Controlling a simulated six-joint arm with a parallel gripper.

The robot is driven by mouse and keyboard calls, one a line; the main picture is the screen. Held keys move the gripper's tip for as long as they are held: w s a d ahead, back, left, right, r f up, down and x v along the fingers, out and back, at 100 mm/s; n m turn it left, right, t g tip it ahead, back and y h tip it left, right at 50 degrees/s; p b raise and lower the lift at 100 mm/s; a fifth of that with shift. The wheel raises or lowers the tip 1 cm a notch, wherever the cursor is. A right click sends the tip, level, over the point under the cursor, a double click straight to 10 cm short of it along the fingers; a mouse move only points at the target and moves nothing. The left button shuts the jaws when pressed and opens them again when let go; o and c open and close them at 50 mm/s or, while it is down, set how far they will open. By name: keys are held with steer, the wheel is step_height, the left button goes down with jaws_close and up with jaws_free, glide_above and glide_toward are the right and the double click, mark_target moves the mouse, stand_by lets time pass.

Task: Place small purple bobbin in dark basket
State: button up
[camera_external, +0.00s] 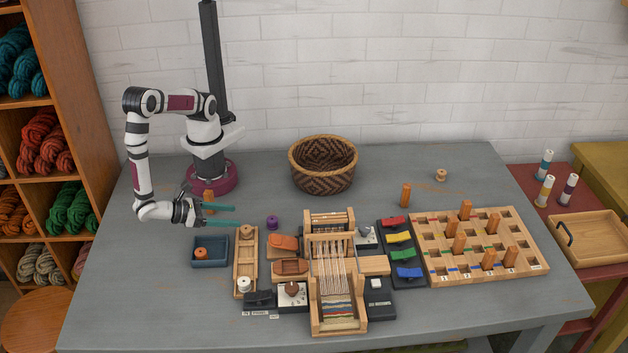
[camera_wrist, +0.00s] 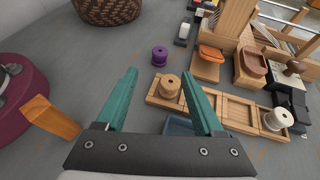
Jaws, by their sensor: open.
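The small purple bobbin (camera_external: 272,222) stands on the grey table, left of the loom. It also shows in the wrist view (camera_wrist: 159,56), ahead of and beyond my fingertips. The dark basket (camera_external: 323,180) is round and woven with a brown pattern, standing at the table's back middle. Its lower part shows at the top of the wrist view (camera_wrist: 106,12). My gripper (camera_external: 235,215) is open and empty, with teal fingers pointing right, to the left of the bobbin and apart from it. In the wrist view my gripper (camera_wrist: 160,88) has a wide gap between its fingers.
A wooden tray (camera_external: 245,278) with spools and a blue box (camera_external: 210,252) lie near my gripper. A wooden block (camera_external: 209,201) stands behind it. The loom (camera_external: 338,280) stands right of the bobbin. The table between bobbin and basket looks clear.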

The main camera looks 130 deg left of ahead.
steer(key=s+a+r+n+g+h, duration=0.2)
steer(key=a+r+n+g+h, duration=0.1)
steer(key=a+r+n, duration=0.3)
steer(key=s+a+r+n+g+h, duration=0.2)
steer(key=s+a+r+n+g, duration=0.1)
steer(key=a+r+n+g, duration=0.2)
steer(key=a+r+n, duration=0.2)
steer(key=a+r, duration=0.1)
steer(key=shift+s+a+g+h, duration=0.15)
steer(key=shift+a+g+h, duration=0.15)
steer(key=shift+g+h, duration=0.1)
steer(key=shift+o, duration=0.3)
steer(key=s+a+r+n+t+h, duration=0.1)
steer(key=s+a+r+n+h, duration=0.1)
steer(key=s+n, duration=0.3)
steer(key=shift+s+r+t+h, duration=0.15)
steer(key=shift+s+t+h, duration=0.15)
steer(key=shift+h, duration=0.6)
steer(key=shift+s, duration=0.15)
